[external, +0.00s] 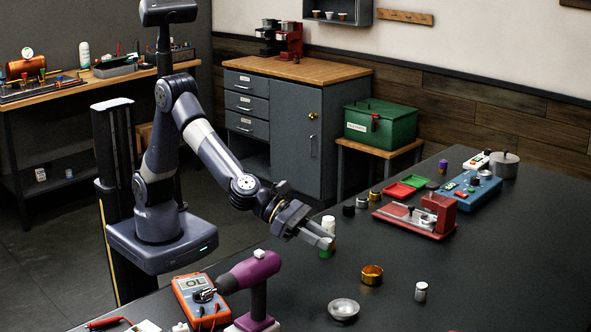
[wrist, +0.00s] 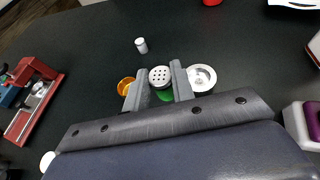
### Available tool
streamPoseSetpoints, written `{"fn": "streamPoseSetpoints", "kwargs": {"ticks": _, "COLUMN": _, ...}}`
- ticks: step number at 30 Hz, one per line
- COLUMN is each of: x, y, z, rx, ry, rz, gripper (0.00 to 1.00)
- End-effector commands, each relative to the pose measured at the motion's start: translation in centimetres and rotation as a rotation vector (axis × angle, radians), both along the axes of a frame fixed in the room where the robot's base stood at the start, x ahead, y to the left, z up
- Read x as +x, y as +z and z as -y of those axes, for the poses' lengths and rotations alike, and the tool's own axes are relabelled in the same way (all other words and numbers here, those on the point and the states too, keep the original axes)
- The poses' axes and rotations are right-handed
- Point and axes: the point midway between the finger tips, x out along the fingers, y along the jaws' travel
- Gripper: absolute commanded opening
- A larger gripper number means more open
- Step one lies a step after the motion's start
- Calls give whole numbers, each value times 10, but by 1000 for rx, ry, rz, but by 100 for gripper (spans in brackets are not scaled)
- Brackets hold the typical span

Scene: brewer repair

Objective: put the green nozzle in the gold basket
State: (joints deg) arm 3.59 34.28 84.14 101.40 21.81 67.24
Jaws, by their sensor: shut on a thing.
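The green nozzle (external: 326,253) is between the fingers of my gripper (external: 322,238), its green part showing below them in the external view. A white round part rises just above the fingers there. In the wrist view my gripper (wrist: 159,88) is shut on the nozzle, with green (wrist: 165,95) showing under a pale, perforated round face. The gold basket (external: 372,273) stands on the dark table, right of and nearer the camera than the gripper. In the wrist view the gold basket (wrist: 124,85) is just left of the left finger, partly hidden by it.
A metal bowl (external: 343,309) and a small white-capped jar (external: 421,291) stand near the basket. A purple tool (external: 254,285) and an orange meter (external: 202,302) are at the front left. A red machine (external: 425,214) stands behind. Table right of the jar is clear.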

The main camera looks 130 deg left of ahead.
Motion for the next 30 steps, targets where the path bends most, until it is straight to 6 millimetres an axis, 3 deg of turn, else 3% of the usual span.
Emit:
{"fn": "streamPoseSetpoints", "kwargs": {"ticks": 1, "x": 11, "y": 3, "z": -22, "rx": 1, "ry": -3, "rz": 2, "gripper": 1}}
{"fn": "streamPoseSetpoints", "kwargs": {"ticks": 6, "x": 35, "y": 6, "z": -78, "rx": 8, "ry": -47, "rz": -2, "gripper": 1}}
{"fn": "streamPoseSetpoints", "kwargs": {"ticks": 12, "x": 46, "y": 7, "z": -119, "rx": 15, "ry": -79, "rz": -9, "gripper": 1}}
{"fn": "streamPoseSetpoints", "kwargs": {"ticks": 20, "x": 48, "y": 0, "z": -127, "rx": 18, "ry": -90, "rz": -12, "gripper": 1}}
{"fn": "streamPoseSetpoints", "kwargs": {"ticks": 30, "x": 48, "y": -35, "z": -127, "rx": 19, "ry": -89, "rz": -12, "gripper": 1}}
